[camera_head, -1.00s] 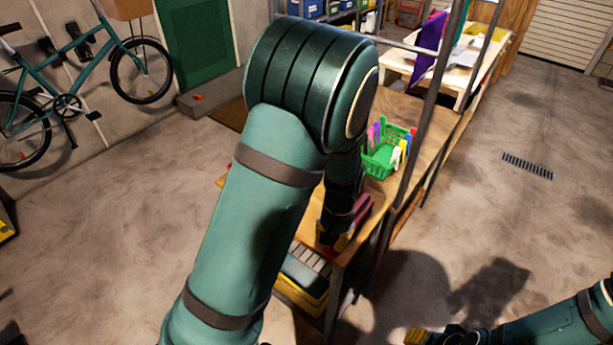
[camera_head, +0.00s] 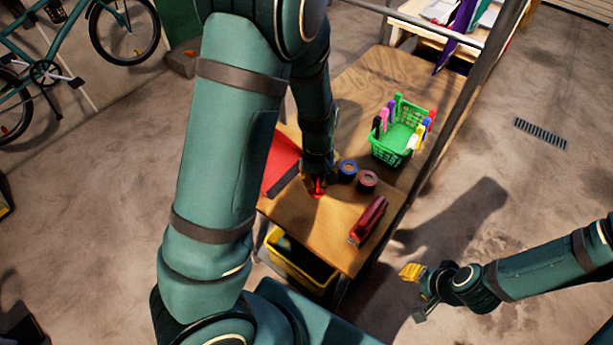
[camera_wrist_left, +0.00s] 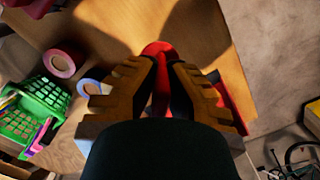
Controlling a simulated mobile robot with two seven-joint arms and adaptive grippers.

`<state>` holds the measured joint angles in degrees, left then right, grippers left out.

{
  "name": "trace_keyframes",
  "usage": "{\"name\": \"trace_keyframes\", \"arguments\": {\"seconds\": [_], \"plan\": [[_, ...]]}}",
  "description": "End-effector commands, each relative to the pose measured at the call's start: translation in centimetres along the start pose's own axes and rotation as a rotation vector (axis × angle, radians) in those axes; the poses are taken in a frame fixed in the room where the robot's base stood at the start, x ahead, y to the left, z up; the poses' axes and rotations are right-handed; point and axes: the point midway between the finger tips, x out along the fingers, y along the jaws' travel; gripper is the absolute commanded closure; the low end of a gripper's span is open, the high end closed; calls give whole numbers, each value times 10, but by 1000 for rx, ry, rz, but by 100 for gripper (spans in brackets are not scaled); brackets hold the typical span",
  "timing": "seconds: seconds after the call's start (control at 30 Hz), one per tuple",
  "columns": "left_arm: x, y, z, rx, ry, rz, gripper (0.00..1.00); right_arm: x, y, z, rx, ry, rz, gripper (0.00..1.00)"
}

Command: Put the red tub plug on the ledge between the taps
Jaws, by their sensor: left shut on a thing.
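The red tub plug (camera_head: 318,190) is held between the fingers of my left gripper (camera_head: 316,182), just over the wooden bench top (camera_head: 340,220). In the left wrist view, the red plug (camera_wrist_left: 159,50) shows between the shut fingers (camera_wrist_left: 160,80), which hide part of it. I cannot tell if the plug touches the wood. My right gripper (camera_head: 415,275) is over the floor to the right, away from the bench, with yellow fingers; its opening is unclear. No taps or tub ledge are in view.
Two tape rolls, blue (camera_head: 347,171) and dark red (camera_head: 367,181), lie right of the left gripper. A dark red stapler-like tool (camera_head: 368,221) lies near the bench's front right. A red flat item (camera_head: 281,162) lies left. A metal post (camera_head: 466,75) rises at right.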

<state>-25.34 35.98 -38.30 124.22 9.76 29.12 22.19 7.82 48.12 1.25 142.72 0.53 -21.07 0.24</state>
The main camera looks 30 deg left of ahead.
Motion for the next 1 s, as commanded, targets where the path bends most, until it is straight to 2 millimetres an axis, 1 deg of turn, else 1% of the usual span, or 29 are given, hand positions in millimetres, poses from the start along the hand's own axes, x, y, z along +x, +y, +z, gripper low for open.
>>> {"name": "trace_keyframes", "arguments": {"seconds": [0.03,0.2,0.3,0.4,0.47,0.53,0.7,0.8,1.0], "plan": [[-11,-7,-1,-115,-1,16,100,-12,-4,-2,1,2,-1,53],[-24,-24,-6,-477,-6,55,100,-28,-9,-6,2,6,-3,53],[-28,-31,-8,-626,-9,71,100,-34,-11,-7,3,7,-3,53],[-31,-36,-8,-719,-13,81,100,-37,-12,-7,3,8,-4,53],[-29,-37,-9,-750,-13,83,100,-37,-12,-7,4,9,-4,53],[-20,-38,-10,-771,-15,83,100,-34,-11,-7,4,9,-4,53],[12,-39,-14,-772,-15,82,100,-24,-8,-6,4,9,-2,53],[26,-38,-15,-772,-15,83,100,-21,-7,-6,4,9,-1,53],[38,-38,-16,-770,-14,84,100,-19,-6,-6,4,9,0,53]]}}
